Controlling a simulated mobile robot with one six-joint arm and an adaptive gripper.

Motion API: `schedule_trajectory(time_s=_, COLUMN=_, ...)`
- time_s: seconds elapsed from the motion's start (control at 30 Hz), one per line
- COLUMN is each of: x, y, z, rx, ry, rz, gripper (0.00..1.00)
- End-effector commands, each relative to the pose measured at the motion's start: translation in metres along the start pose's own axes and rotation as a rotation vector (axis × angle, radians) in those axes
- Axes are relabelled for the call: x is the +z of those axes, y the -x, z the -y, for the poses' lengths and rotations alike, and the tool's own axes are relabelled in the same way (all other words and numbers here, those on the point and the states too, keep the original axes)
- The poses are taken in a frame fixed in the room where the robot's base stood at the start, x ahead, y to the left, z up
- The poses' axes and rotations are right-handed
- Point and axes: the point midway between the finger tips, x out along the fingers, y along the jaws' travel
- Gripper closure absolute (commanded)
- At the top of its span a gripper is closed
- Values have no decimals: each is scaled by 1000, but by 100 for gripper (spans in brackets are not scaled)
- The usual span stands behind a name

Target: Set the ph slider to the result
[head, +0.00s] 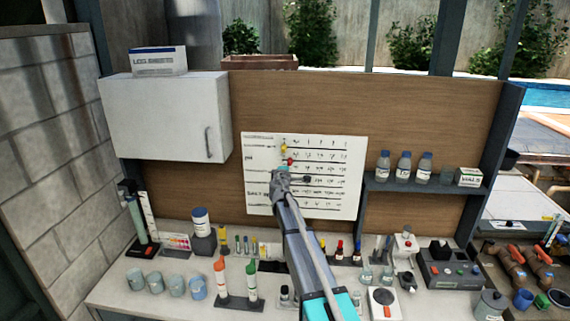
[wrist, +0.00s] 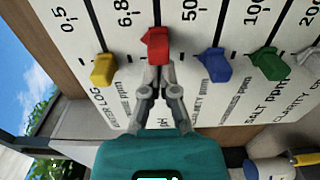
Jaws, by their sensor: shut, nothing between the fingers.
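A white water log board (head: 350,152) with rows of printed scales hangs on the wooden back panel. In the wrist view the board appears turned, with the red slider (wrist: 156,46) in the middle, close to the pH label and the 6.8 mark. The red slider also shows in the head view (head: 291,161). My gripper (wrist: 155,68) is shut and empty, its fingertips right at the lower end of the red slider. Whether they touch it I cannot tell. In the head view my gripper (head: 279,171) is in front of the board's left part and hides some of it.
A yellow slider (wrist: 103,68) is left of the red one; a blue slider (wrist: 214,65) and a green slider (wrist: 269,64) are to its right. Bottles and cups crowd the counter below. A small shelf (head: 420,187) with bottles is right of the board.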

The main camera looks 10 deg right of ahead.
Motion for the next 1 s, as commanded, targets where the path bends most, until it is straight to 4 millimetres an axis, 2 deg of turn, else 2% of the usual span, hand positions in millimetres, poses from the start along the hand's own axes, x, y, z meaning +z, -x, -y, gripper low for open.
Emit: schedule_trajectory(time_s=1.0, x=44, y=0, z=0, rx=0, ry=0, rz=1, gripper=100)
